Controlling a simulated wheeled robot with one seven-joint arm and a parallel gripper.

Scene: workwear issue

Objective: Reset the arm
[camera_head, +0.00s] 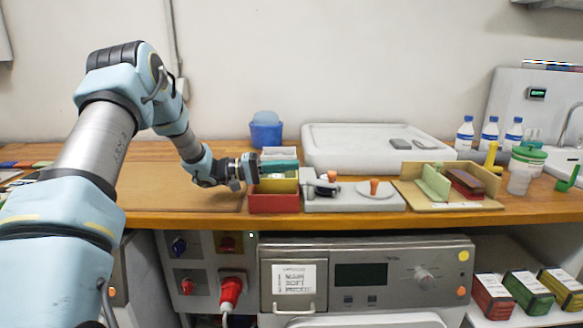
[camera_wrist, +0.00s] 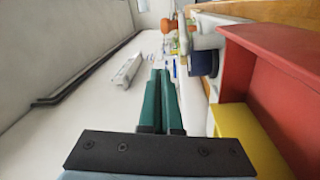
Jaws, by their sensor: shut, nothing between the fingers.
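My arm reaches from the left over the wooden counter (camera_head: 215,217). My gripper (camera_head: 297,165) is shut and empty, with green fingers lying level and pointing right. In the head view it is just above the bins, a red bin (camera_head: 274,203) in front and a yellow bin (camera_head: 276,186) behind it. In the wrist view the green fingers (camera_wrist: 161,85) are side by side in the middle. There the red bin (camera_wrist: 262,40) and the yellow bin (camera_wrist: 240,125) lie to their right.
A grey fixture with an orange knob (camera_head: 332,175) stands right of the bins. Behind are a blue container (camera_head: 266,130) and a large white lidded case (camera_head: 350,147). A tan tray (camera_head: 440,200) and several bottles (camera_head: 490,133) stand farther right. The wooden board (camera_head: 170,188) left of the gripper is clear.

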